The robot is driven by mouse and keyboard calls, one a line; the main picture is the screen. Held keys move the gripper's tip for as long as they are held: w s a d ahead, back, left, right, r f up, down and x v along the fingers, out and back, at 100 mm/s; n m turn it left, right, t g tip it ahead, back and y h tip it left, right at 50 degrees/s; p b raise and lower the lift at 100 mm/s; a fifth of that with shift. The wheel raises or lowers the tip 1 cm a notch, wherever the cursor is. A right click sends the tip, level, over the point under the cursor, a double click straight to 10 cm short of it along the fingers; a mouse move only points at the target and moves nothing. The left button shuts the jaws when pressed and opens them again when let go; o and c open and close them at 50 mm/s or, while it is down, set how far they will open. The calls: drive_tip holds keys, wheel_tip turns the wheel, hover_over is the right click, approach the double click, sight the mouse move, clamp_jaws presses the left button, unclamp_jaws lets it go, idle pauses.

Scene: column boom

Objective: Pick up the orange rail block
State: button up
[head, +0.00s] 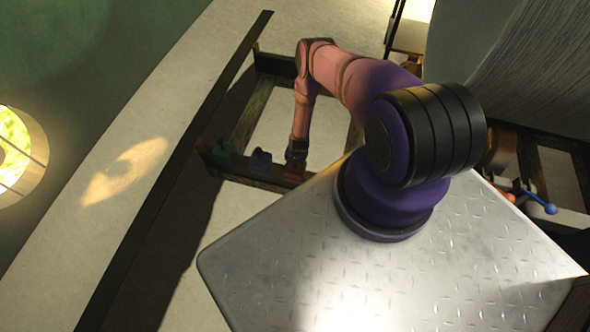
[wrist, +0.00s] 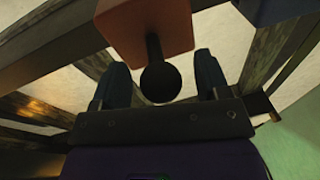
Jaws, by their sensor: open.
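The orange rail block (wrist: 150,28) sits on a dark rail at the top of the wrist view, with a round black knob (wrist: 160,83) projecting from it toward my gripper. My gripper (wrist: 160,66) is open, its two dark blue fingers on either side of the knob, with visible space on both sides. In the head view my gripper (head: 297,153) points down at the rail, just above the orange block (head: 293,172), which is partly hidden and in shadow.
A blue block (head: 260,160) and a green block (head: 225,153) stand left of the orange one on the same dark rail (head: 240,176). The blue block also shows at the wrist view's top right (wrist: 275,8). Small coloured objects (head: 527,198) lie far right.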

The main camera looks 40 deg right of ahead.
clamp_jaws()
drive_tip(key=shift+w+r, duration=0.1)
drive_tip(key=shift+r, duration=0.05)
idle(0.4)
